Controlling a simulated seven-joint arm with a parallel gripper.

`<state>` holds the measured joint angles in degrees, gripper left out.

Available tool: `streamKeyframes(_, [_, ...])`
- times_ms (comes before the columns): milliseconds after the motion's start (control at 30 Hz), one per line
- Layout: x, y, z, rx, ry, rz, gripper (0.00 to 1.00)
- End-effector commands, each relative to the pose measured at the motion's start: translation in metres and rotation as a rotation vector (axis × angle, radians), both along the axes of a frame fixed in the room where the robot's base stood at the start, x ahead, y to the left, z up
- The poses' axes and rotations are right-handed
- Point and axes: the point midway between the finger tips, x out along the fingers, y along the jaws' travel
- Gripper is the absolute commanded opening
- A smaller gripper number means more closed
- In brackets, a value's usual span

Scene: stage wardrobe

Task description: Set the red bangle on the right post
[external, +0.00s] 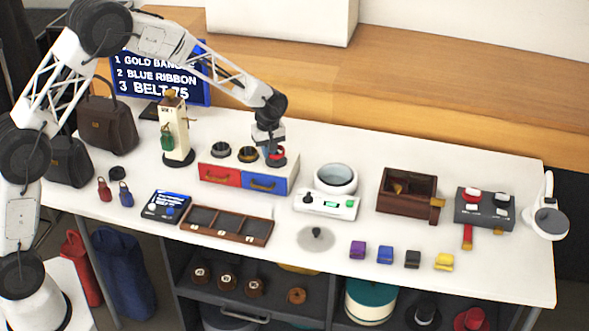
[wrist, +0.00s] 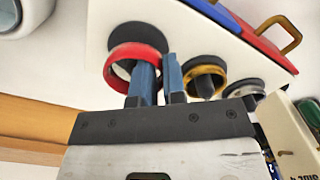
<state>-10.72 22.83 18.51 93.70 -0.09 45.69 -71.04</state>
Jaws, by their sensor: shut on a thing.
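The red bangle (wrist: 120,64) is at the right post (wrist: 130,38) of the drawer box. In the external view the bangle (external: 280,158) shows just below my gripper (external: 270,148), at the box's right end. My gripper also shows in the wrist view (wrist: 158,72), with its two blue fingers shut on the near part of the bangle's band. The ring appears to lie around the dark post. I cannot tell whether it rests on the box or is held above it. The fingers hide part of the band.
The middle post holds a gold bangle (external: 247,155), and the left post holds a silvery one (external: 221,151). The box has a red drawer (external: 220,176) and a blue drawer (external: 265,184). A scale with a white bowl (external: 336,178) stands to the right. A tall cream stand (external: 174,125) is left.

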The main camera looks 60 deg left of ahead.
Motion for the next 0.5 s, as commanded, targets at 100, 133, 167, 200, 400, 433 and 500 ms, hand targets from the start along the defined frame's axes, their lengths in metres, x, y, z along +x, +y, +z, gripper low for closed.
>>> streamKeyframes(100, [0.0122, 0.0014, 0.0151, 0.005, -0.033, 0.000, 0.00])
streamKeyframes(133, [0.0121, 0.0015, 0.0149, 0.005, -0.033, 0.000, 0.00])
streamKeyframes(167, [0.0121, 0.0016, 0.0147, 0.005, -0.033, 0.000, 0.00])
streamKeyframes(200, [0.0121, 0.0017, 0.0143, 0.005, -0.033, 0.000, 0.00])
streamKeyframes(400, [0.0120, 0.0024, 0.0113, 0.006, -0.032, 0.000, 0.00])
streamKeyframes(433, [0.0120, 0.0025, 0.0108, 0.006, -0.032, 0.000, 0.00])
streamKeyframes(500, [0.0118, 0.0027, 0.0093, 0.006, -0.031, 0.001, 0.00])
